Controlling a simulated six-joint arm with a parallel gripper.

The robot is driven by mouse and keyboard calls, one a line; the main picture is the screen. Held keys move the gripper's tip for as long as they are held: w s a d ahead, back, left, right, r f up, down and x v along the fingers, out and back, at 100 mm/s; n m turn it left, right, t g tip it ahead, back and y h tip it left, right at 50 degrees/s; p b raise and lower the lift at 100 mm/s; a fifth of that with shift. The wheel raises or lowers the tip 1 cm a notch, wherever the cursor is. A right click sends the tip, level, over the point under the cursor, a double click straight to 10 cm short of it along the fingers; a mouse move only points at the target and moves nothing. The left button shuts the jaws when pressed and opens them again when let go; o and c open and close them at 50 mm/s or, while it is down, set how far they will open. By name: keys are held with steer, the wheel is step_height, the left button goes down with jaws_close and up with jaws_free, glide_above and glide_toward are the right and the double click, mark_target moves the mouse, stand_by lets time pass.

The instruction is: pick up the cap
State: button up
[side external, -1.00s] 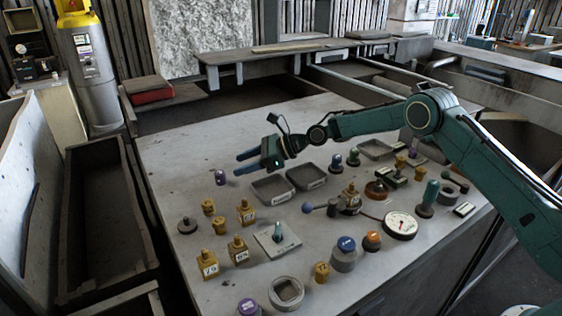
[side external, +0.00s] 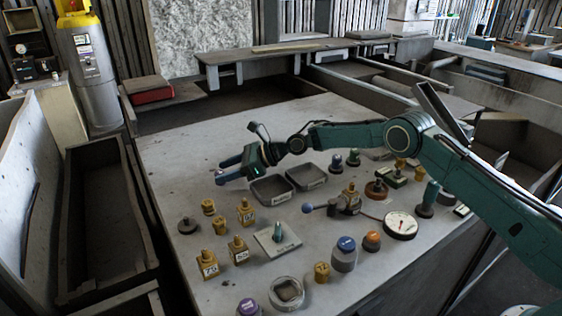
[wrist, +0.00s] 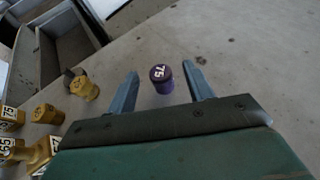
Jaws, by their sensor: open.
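A small purple cap (wrist: 161,78) with a white "75" on top stands between the two blue fingers of my gripper (wrist: 160,69) in the wrist view. Bare gaps show on both sides of it, and the fingers look apart from it. In the side view my gripper (side external: 223,170) is low over the left part of the table with its fingers apart. There the purple cap (side external: 219,178) is largely hidden by the near finger.
Yellow weight-like pieces with number labels (side external: 208,264) stand at the front left. Two shallow grey trays (side external: 271,189) lie right of my gripper. A gauge (side external: 400,224) and several knobs fill the right. The table behind is clear.

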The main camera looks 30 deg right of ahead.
mark_target(226, 183)
steer(key=shift+w+a+f, duration=0.15)
steer(key=shift+a, duration=0.2)
stand_by(0.3)
steer(key=c, duration=1.1)
step_height(226, 183, up, 10)
steer(key=shift+r, duration=0.1)
stand_by(0.5)
steer(key=s+a+n+g, duration=0.1)
steer(key=s+a, duration=0.3)
steer(key=s+a+n+g, duration=0.1)
steer(key=s+a, duration=0.2)
steer(key=a, duration=0.1)
steer(key=s+a+f+n+g+y, duration=0.1)
steer(key=s+a, duration=0.3)
steer(key=shift+s+a, duration=0.35)
steer(key=shift+a, duration=0.05)
